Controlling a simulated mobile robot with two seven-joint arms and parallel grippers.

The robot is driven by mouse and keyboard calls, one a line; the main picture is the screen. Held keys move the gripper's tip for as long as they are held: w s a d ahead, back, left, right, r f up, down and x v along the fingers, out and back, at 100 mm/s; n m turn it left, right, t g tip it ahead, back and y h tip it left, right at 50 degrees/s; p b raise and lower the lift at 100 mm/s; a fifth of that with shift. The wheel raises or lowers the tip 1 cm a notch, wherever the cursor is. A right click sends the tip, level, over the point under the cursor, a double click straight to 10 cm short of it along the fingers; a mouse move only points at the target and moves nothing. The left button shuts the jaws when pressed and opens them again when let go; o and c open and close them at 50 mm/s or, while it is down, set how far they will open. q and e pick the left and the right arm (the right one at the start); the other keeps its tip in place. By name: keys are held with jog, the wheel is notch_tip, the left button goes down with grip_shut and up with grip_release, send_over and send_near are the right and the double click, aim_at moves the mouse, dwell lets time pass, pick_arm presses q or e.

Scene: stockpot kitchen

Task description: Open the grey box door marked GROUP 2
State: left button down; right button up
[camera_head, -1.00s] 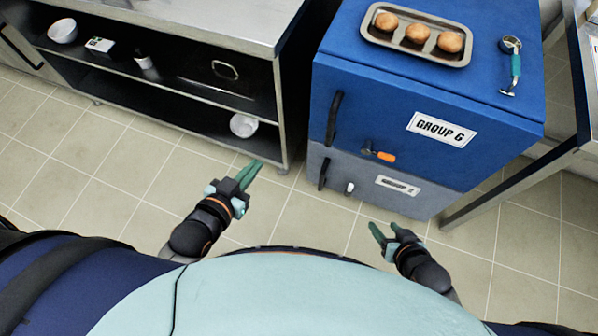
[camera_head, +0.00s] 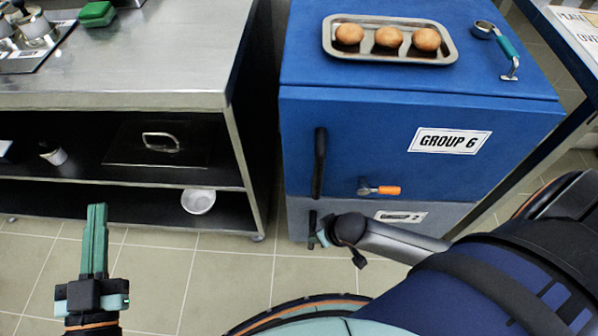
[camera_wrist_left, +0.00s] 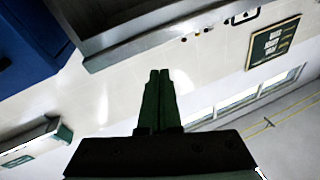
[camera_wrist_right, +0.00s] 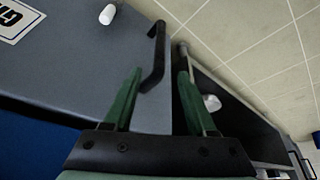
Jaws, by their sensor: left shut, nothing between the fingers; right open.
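The grey box (camera_head: 450,216) sits under a blue box, with its GROUP 2 label (camera_head: 400,217) partly covered by my right arm. Its door looks shut. The dark upright handle (camera_head: 312,224) is at the left of the door. My right gripper (camera_head: 318,236) is open at this handle. In the right wrist view, the handle (camera_wrist_right: 157,58) shows between the two open fingertips (camera_wrist_right: 160,74); contact cannot be told. My left gripper (camera_head: 97,208) is shut and empty, over the floor at the left; its closed fingers also show in the left wrist view (camera_wrist_left: 159,76).
The blue box (camera_head: 360,120) marked GROUP 6 has its own handle (camera_head: 319,163) and an orange-ended latch (camera_head: 380,190). On top are a tray (camera_head: 390,60) of buns and a teal-handled scoop (camera_head: 505,52). A steel counter (camera_head: 150,85) with shelves stands left; floor between is clear.

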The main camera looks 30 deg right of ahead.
pick_arm(q)
jog(key=s+d+r+m+t+h+b, duration=0.2)
jog(key=s+r+m+h+b, duration=0.4)
jog(key=r+h, duration=0.3)
jog(key=shift+s+r+t+b, duration=0.2)
jog(key=shift+s+t+b, duration=0.2)
jog(key=shift+s+b, duration=0.1)
pick_arm(e)
jog(key=shift+x, duration=6.1)
grip_shut()
